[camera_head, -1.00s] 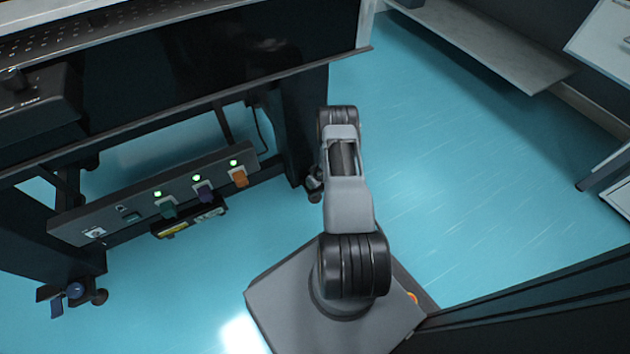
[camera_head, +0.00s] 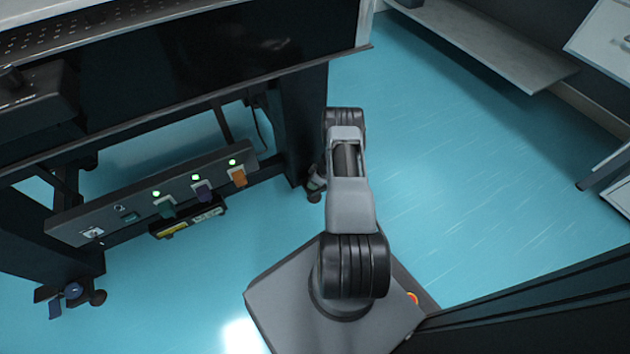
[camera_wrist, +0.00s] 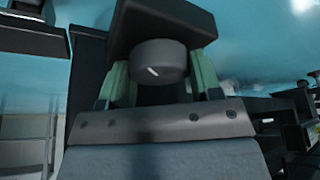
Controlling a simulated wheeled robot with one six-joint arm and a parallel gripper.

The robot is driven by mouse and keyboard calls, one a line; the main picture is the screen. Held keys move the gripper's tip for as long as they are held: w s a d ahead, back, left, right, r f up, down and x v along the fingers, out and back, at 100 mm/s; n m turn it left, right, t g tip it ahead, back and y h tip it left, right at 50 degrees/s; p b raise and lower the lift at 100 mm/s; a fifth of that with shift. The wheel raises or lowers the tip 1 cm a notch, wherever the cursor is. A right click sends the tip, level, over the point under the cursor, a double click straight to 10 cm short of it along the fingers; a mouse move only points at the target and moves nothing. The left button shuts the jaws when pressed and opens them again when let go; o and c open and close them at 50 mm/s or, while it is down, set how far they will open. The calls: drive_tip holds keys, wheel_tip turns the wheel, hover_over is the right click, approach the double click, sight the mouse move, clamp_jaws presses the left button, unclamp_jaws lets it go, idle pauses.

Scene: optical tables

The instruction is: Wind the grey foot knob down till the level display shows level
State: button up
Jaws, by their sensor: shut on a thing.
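The grey foot knob (camera_wrist: 160,62) is a round dial with a short white mark that slants across its face. It sits below a black block (camera_wrist: 165,22) in the wrist view. My gripper (camera_wrist: 162,75) has its green fingers on either side of the knob and is shut on it. In the head view my arm covers most of the gripper and the knob, near the foot of the right table leg (camera_head: 302,130). I cannot tell a level display or its reading in these frames.
A grey panel (camera_head: 75,225) with several lit green lamps and coloured plugs hangs under the optical table (camera_head: 215,80). The blue floor (camera_head: 450,170) to the right is clear.

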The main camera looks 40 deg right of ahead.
drive_tip(key=o, duration=0.9)
drive_tip(key=shift+r, duration=0.1)
drive_tip(key=p+v, duration=0.6)
drive_tip(key=v, duration=0.7)
drive_tip(key=shift+s+d+r+p, duration=0.15)
drive_tip(key=shift+d+r+p, duration=0.05)
drive_tip(key=shift+r+p, duration=0.1)
drive_tip(key=shift+a, duration=0.1)
